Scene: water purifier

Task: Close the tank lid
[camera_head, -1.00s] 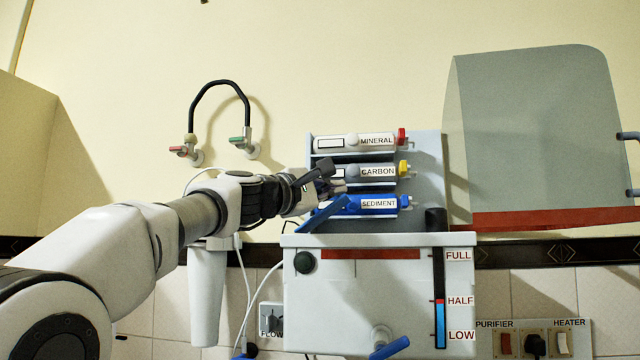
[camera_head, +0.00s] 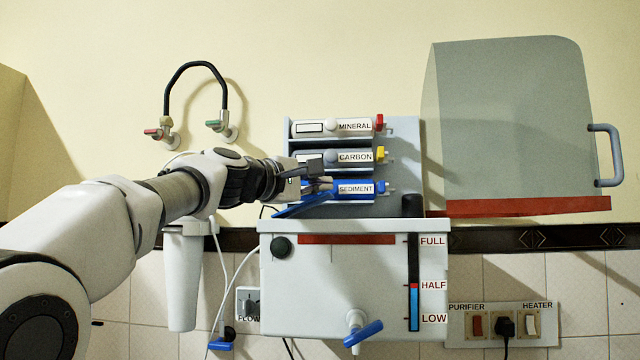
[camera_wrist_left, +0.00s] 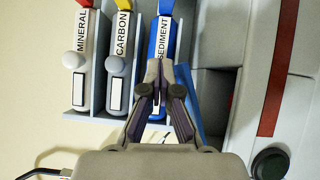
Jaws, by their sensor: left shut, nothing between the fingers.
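The white tank (camera_head: 335,280) with FULL, HALF and LOW marks stands below the filter rack. A slanted blue flap (camera_head: 296,208) rises from the tank's top left; it may be the lid, and my gripper partly hides it. In the left wrist view a blue strip (camera_wrist_left: 188,92) runs beside a dark gap at the tank top (camera_wrist_left: 217,95). My left gripper (camera_head: 326,180) is shut and empty, in front of the SEDIMENT cartridge (camera_head: 361,188) and above the flap. In the wrist view its fingertips (camera_wrist_left: 160,75) overlap that cartridge; contact is unclear. My right gripper is out of view.
A large translucent cover (camera_head: 510,120) with a red lower edge and a grey-blue handle (camera_head: 608,155) stands at the right. MINERAL (camera_head: 355,126) and CARBON (camera_head: 355,157) cartridges lie above. A tap (camera_head: 360,330) juts from the tank front. A hose arch (camera_head: 195,75) is at upper left.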

